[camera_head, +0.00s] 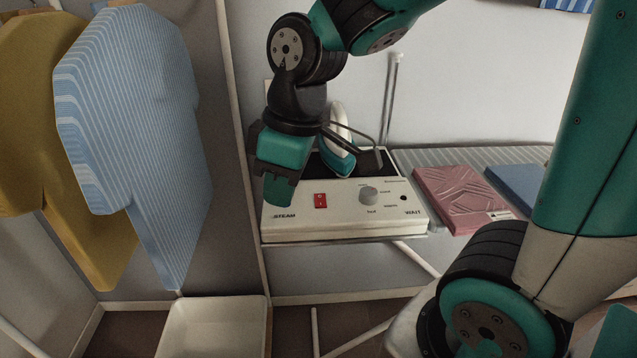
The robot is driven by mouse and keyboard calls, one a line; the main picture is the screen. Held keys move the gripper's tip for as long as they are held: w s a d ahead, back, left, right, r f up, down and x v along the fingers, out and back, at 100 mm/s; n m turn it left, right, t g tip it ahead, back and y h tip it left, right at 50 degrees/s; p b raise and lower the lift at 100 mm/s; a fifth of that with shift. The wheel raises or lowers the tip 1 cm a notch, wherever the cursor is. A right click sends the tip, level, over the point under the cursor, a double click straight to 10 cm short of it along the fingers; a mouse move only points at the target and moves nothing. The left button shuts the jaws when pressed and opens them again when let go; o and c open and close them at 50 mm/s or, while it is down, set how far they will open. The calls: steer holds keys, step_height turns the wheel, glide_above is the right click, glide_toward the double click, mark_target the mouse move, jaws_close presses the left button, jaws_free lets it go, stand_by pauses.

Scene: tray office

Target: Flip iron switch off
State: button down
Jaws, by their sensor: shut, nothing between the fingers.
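The steam iron station (342,216) is a white box on the end of the ironing board, with "STEAM" and "WAIT" lettering and a grey round dial (369,195). The red rocker switch (320,201) is on its front panel, left of the dial. Whether it is on or off is too small to tell. A teal and white iron (341,156) rests on the station's dark top plate. My gripper (278,203) points down at the station's left end, left of the switch and apart from it in the picture. It is shut and empty.
A folded pink cloth (459,197) and a blue cloth (515,186) lie on the striped ironing board (440,158) at right. A striped blue shirt (135,120) and a mustard shirt (35,130) hang at left. A white bin (213,327) stands on the floor below.

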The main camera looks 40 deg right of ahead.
steer(key=w+d+n+h+p, duration=0.1)
steer(key=w+d+n+h, duration=0.1)
steer(key=w+d, duration=0.65)
steer(key=h+p, duration=0.1)
glide_above(320, 201)
steer(key=shift+s+a+f+n, duration=0.1)
steer(key=shift+s+f+n, duration=0.1)
steer(key=shift+f+n, duration=0.25)
steer(key=f, duration=0.4)
steer(key=w+f, duration=0.1)
steer(key=f, duration=0.4)
steer(key=d+f+p, duration=0.1)
steer(key=f, duration=0.4)
steer(key=shift+w, duration=0.2)
steer(key=shift+f, duration=0.15)
steer(key=shift+s+a, duration=0.5)
steer(key=shift+s, duration=0.15)
steer(key=shift+r, duration=0.2)
